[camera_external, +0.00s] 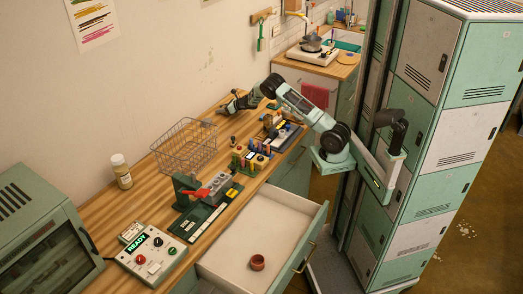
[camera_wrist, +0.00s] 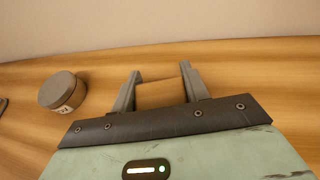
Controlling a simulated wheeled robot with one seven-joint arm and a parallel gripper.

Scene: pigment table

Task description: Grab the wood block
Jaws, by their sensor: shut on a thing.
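The wood block (camera_wrist: 160,94) shows in the wrist view as a brown piece between the two grey fingers of my gripper (camera_wrist: 160,72). The fingers are shut on its left and right sides. Its wood colour is close to that of the table behind it, so I cannot tell whether it touches the table. In the external view my gripper (camera_external: 222,108) is low over the far part of the wooden table, behind the wire basket. The block cannot be made out there.
A round grey container (camera_wrist: 62,92) stands left of my gripper in the wrist view. The wire basket (camera_external: 185,145) is on the table. Several small items (camera_external: 252,158) line the front edge. An open drawer (camera_external: 275,225) holds a reddish-brown cup (camera_external: 257,262).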

